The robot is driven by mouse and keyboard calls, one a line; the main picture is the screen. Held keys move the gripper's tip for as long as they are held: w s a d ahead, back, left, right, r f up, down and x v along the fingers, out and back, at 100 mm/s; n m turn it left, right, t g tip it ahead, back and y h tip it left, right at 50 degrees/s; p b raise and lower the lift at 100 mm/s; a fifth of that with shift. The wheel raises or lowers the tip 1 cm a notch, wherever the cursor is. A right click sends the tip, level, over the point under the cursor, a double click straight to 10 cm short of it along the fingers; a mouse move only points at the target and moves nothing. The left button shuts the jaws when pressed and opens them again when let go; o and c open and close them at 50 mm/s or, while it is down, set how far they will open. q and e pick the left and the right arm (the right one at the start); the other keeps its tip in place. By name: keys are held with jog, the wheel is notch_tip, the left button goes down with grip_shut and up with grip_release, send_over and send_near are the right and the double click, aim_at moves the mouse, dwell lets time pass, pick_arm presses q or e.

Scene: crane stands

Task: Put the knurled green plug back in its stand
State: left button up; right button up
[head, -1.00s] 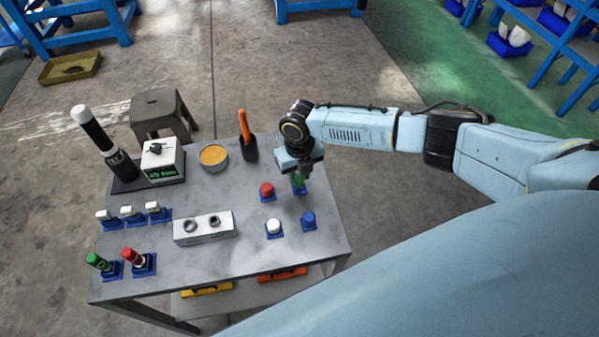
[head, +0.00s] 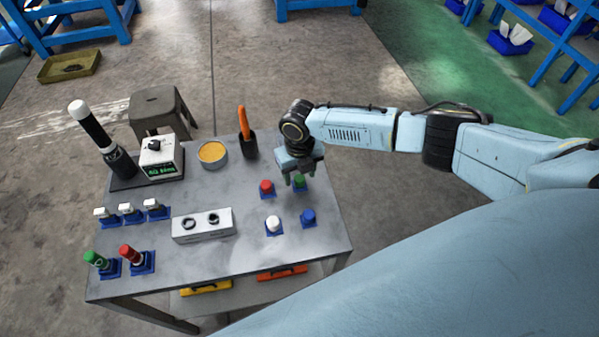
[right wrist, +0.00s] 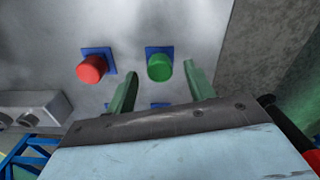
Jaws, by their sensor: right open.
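A green plug (head: 299,181) sits upright in a blue square stand (right wrist: 151,50) at the right side of the grey table. In the right wrist view the green plug (right wrist: 160,67) shows its round top, with the blue base behind it. My right gripper (right wrist: 160,72) is open over it, one finger on each side, with gaps between fingers and plug. Knurling is too small to tell. Another green-topped piece (head: 95,258) leans in a blue stand at the table's front left. My left gripper is not in view.
A red plug (head: 266,187), a white plug (head: 273,224) and a blue plug (head: 308,216) stand close by in blue stands. A grey block with two holes (head: 203,226) lies to the left. A round tin (head: 213,154) and a dark holder (head: 250,149) stand behind.

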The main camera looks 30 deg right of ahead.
aim_at(299, 178)
jog(key=shift+r+p, duration=2.15)
jog(key=shift+r, duration=0.35)
notch_tip(299, 178, up, 13)
jog(key=shift+r, duration=0.2)
